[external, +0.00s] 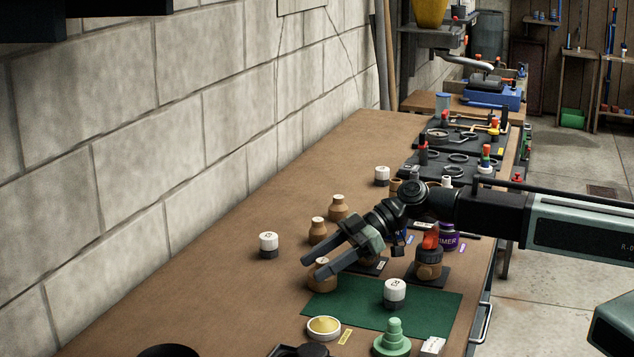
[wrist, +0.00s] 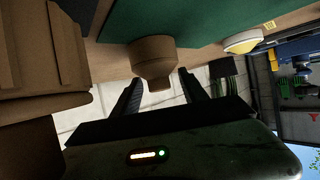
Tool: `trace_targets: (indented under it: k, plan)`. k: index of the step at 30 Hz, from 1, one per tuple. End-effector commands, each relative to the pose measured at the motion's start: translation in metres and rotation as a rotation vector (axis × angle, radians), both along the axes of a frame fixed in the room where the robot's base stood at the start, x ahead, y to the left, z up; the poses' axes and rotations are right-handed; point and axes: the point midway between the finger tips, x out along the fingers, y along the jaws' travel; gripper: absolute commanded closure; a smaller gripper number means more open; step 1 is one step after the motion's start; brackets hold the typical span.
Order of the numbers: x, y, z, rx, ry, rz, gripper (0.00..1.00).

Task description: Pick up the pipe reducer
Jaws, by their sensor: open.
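A tan-brown pipe reducer (external: 322,279) stands on the bench at the left edge of the green mat, partly covered by my fingers in the external view. In the wrist view the reducer (wrist: 152,58) shows a wide body and a narrow neck. My gripper (external: 312,266) is open, with its fingers over and beside this reducer. In the wrist view the neck lies between the two fingertips (wrist: 161,80); I cannot tell whether either touches it. Two similar brown pieces (external: 318,231) (external: 338,207) stand farther back.
The green mat (external: 350,311) carries a white-capped pot (external: 395,293). A yellow dish (external: 324,327) and a green stepped piece (external: 392,338) are in front. Another white-capped pot (external: 269,245) stands left. An orange-topped fitting (external: 429,258) stands right.

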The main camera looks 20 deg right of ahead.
Motion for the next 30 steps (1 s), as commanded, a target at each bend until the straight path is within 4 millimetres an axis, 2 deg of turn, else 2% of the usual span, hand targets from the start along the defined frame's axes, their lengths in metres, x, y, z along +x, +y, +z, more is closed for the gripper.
trace_targets:
  k: [1, 3, 10, 15, 16, 26, 30]
  plan:
    - [0.002, 0.011, -0.009, 0.0, 0.0, 0.001, 0.49]
    - [0.001, 0.02, -0.012, 0.0, 0.0, 0.001, 0.49]
    - [0.0, 0.021, -0.01, 0.0, 0.001, 0.0, 0.49]
    - [0.0, 0.021, -0.01, 0.0, 0.0, -0.001, 0.96]
    - [0.0, 0.021, -0.01, 0.0, 0.0, -0.001, 1.0]
    - [0.0, 0.02, -0.01, -0.003, 0.0, 0.0, 1.0]
    - [0.0, 0.02, -0.003, -0.003, -0.001, 0.0, 1.0]
